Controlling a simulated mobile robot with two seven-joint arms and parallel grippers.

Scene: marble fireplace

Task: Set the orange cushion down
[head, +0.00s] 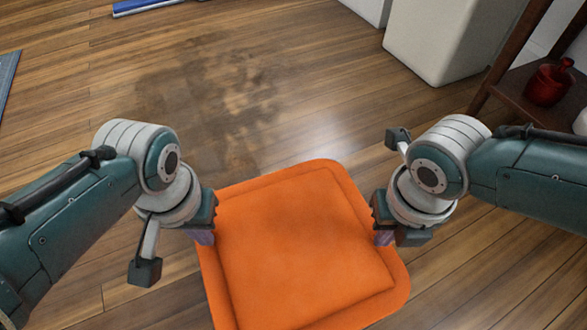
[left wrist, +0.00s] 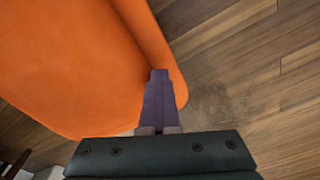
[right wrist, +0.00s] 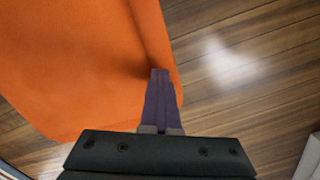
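The orange cushion (head: 300,250) is square and lies roughly flat between my two grippers in the head view, its near part cut off by the picture's bottom edge. My left gripper (head: 206,236) is shut on its left edge. My right gripper (head: 383,238) is shut on its right edge. In the left wrist view the purple fingers (left wrist: 159,76) are close together at the cushion's rim (left wrist: 75,65). The right wrist view shows the same at the other rim, with fingers (right wrist: 160,76) against the cushion (right wrist: 80,65). The floor contact under the cushion is hidden.
The wooden floor (head: 300,100) is clear ahead, with a dark stain (head: 205,85) on it. A white block-like piece of furniture (head: 445,40) stands at the upper right.

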